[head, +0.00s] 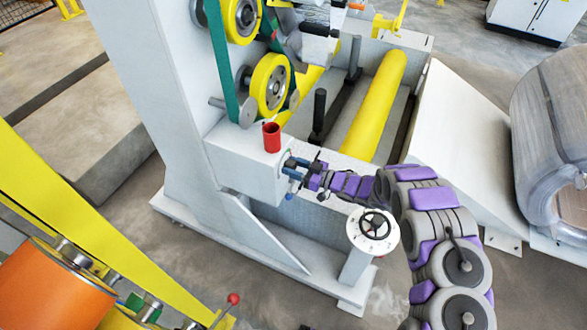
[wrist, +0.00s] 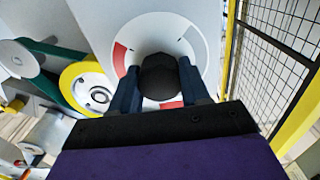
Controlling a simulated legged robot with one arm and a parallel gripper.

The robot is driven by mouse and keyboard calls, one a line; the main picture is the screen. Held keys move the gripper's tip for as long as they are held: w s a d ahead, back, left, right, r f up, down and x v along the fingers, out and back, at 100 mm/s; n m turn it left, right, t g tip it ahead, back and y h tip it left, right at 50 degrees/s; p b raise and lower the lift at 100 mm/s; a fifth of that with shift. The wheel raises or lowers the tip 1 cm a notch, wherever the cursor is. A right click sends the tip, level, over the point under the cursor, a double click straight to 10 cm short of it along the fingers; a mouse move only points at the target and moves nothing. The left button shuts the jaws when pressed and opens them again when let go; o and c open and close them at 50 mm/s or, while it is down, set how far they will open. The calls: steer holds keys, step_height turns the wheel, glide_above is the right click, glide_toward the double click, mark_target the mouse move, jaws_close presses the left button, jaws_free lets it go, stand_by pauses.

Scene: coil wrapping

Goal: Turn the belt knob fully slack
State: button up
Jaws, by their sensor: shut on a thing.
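In the wrist view, the black belt knob (wrist: 159,77) sits at the middle of a round white dial (wrist: 198,40) with red marks on its rim. My gripper (wrist: 160,88) is shut on the knob, with one dark blue finger on each side of it. In the head view, my gripper (head: 289,172) reaches the right face of the white box (head: 238,160) on the machine, where the fingers and arm hide most of the knob. The green belt (head: 222,62) runs over yellow-rimmed wheels (head: 256,88) above. The knob's pointer and exact setting cannot be made out.
A red cup-like part (head: 271,137) stands on top of the box, close to my gripper. A black handwheel on a round white plate (head: 360,240) is below right, near my arm. Yellow rollers (head: 375,105) lie behind. A large wrapped coil (head: 550,130) is at right.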

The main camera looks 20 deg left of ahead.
steer(key=n+b, duration=0.2)
steer(key=n, duration=0.3)
steer(key=shift+f+n+b, duration=0.1)
steer(key=shift+n+b, duration=0.2)
steer(key=n, duration=0.3)
steer(key=shift+n+b, duration=0.3)
steer(key=n, duration=0.5)
steer(key=shift+s, duration=0.1)
steer(key=n, duration=0.5)
steer(key=shift+s+f+n, duration=0.1)
steer(key=shift+f+n, duration=0.05)
steer(key=shift+n, duration=0.25)
steer(key=n, duration=0.5)
steer(key=shift+s+f, duration=0.1)
steer(key=shift+f, duration=0.1)
steer(key=n, duration=0.5)
steer(key=shift+f, duration=0.1)
steer(key=n, duration=0.4)
steer(key=shift+o, duration=0.2)
steer(key=shift+w+d+n, duration=0.1)
steer(key=shift+w+n, duration=0.1)
steer(key=shift+n, duration=2)
